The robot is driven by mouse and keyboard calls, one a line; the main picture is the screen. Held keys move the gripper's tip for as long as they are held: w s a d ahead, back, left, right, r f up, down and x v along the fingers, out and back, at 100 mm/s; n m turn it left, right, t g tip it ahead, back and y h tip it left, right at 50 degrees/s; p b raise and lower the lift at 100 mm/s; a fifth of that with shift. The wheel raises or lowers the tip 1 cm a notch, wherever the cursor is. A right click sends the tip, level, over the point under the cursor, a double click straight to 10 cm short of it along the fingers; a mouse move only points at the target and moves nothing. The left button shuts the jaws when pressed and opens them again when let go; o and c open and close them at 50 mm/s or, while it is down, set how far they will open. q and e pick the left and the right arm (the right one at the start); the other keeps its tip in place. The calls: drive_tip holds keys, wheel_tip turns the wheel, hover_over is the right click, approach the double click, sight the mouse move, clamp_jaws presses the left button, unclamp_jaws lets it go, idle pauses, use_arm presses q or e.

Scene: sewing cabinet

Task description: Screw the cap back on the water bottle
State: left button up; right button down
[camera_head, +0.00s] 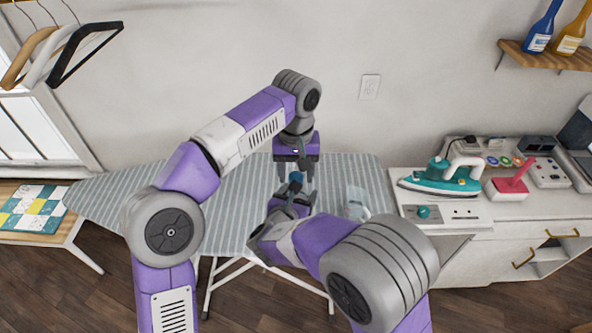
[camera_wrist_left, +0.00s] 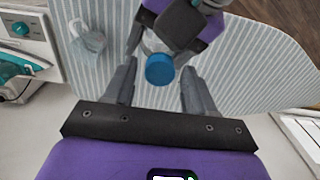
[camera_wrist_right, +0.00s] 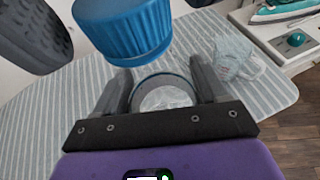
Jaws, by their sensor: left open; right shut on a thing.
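The blue cap (camera_head: 295,176) is above my right gripper (camera_head: 292,197). It shows between the spread fingers of my left gripper (camera_head: 296,168), with gaps on both sides in the left wrist view (camera_wrist_left: 160,70). My left gripper is open and points down from above. In the right wrist view, my right gripper (camera_wrist_right: 163,88) is shut on the clear water bottle (camera_wrist_right: 163,97), whose round rim shows between its fingers. The ribbed cap (camera_wrist_right: 125,28) is close above it there. Most of the bottle is hidden.
The striped ironing board (camera_head: 225,215) lies below both grippers, largely bare. The teal iron (camera_head: 447,176) stands on the white cabinet (camera_head: 430,213) at the right. The wall is behind.

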use_arm(q)
drive_tip(key=shift+c, duration=0.5)
clamp_jaws()
drive_tip(key=m, duration=0.8)
drive_tip(key=shift+o, duration=1.2)
unclamp_jaws()
drive_tip(key=shift+r, duration=3.75)
